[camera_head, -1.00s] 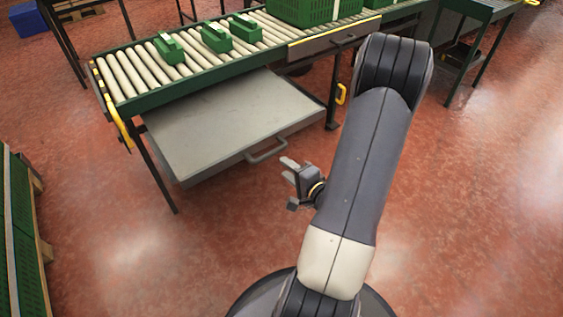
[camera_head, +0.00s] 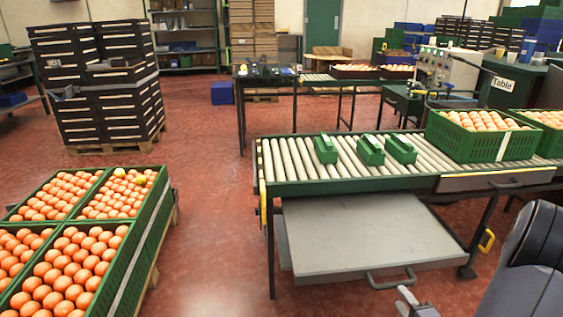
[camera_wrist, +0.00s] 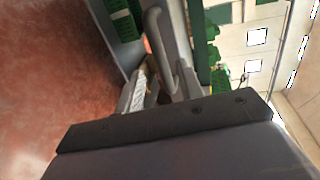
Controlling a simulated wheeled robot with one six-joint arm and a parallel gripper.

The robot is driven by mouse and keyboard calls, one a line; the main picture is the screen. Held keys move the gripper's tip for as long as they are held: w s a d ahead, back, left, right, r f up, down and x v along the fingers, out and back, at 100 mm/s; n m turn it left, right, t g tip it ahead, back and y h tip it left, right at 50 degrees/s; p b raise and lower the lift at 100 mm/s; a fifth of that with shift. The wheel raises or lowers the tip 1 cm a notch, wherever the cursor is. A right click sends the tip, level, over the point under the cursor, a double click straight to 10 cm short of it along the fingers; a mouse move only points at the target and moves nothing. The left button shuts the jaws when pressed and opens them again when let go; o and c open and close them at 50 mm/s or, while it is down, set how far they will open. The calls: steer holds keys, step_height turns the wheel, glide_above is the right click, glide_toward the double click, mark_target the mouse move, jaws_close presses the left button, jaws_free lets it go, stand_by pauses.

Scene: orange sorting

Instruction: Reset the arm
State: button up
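My arm (camera_head: 528,262) shows at the lower right of the head view, cut off by the frame. A small part of my gripper (camera_head: 412,303) shows at the bottom edge, in front of the grey drawer's handle. In the wrist view, light metal parts of my gripper (camera_wrist: 140,92) show past a dark bracket, and the view is tilted. I see nothing held, but the fingers are too cut off to tell how far apart they are.
The roller conveyor (camera_head: 290,186) carries small green boxes (camera_head: 370,150) and a green crate of oranges (camera_head: 445,143). An open grey drawer (camera_head: 345,235) juts out below it, near my gripper. Orange crates (camera_head: 150,235) stand at the left. Red floor (camera_head: 215,230) is clear between.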

mark_target(394, 286)
steer(key=b+x, duration=0.1)
steer(key=x, duration=0.5)
steer(key=shift+w+f, duration=0.1)
steer(key=shift+w, duration=0.25)
steer(key=shift+w, duration=0.1)
